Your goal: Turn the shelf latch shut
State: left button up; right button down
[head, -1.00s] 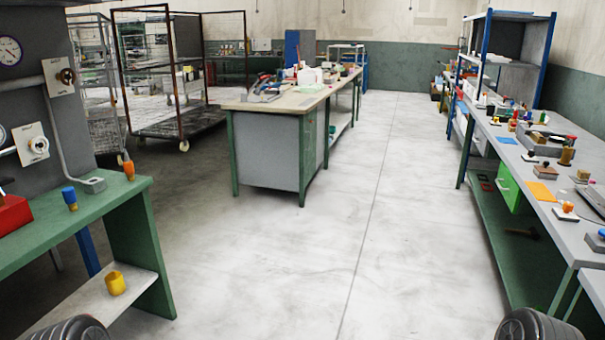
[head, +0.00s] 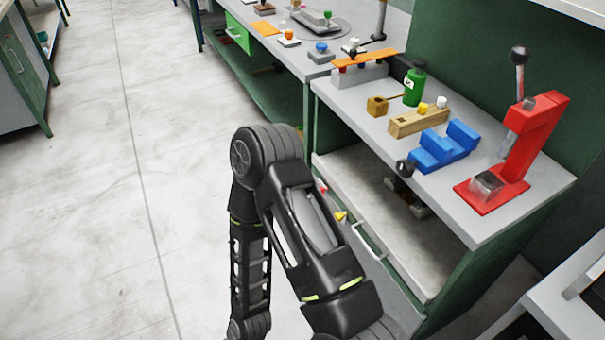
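I cannot pick out a shelf latch for certain. A grey-topped bench (head: 384,138) with green sides stands on the right, with an open shelf (head: 340,165) under its top. Small red (head: 321,186) and yellow (head: 341,216) pieces show at the shelf's front, partly behind my arm; I cannot tell what they are. A pale bar handle (head: 368,241) is on the front below the shelf. One of my arms, apparently the right, is bent in front of the bench, its elbow highest. Neither gripper shows in the head view.
On the bench stand a red lever press (head: 522,150), a blue block (head: 436,152), a wooden block (head: 405,122) and a green bottle (head: 414,88). A dark object (head: 405,195) is on the shelf. Another bench (head: 275,50) adjoins behind. The floor (head: 90,230) at left is clear.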

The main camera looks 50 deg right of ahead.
aim_at(323, 188)
jog(key=z, duration=1.7)
jog(key=i+j, duration=1.2)
jog(key=z, duration=1.2)
jog(key=i+l, duration=0.05)
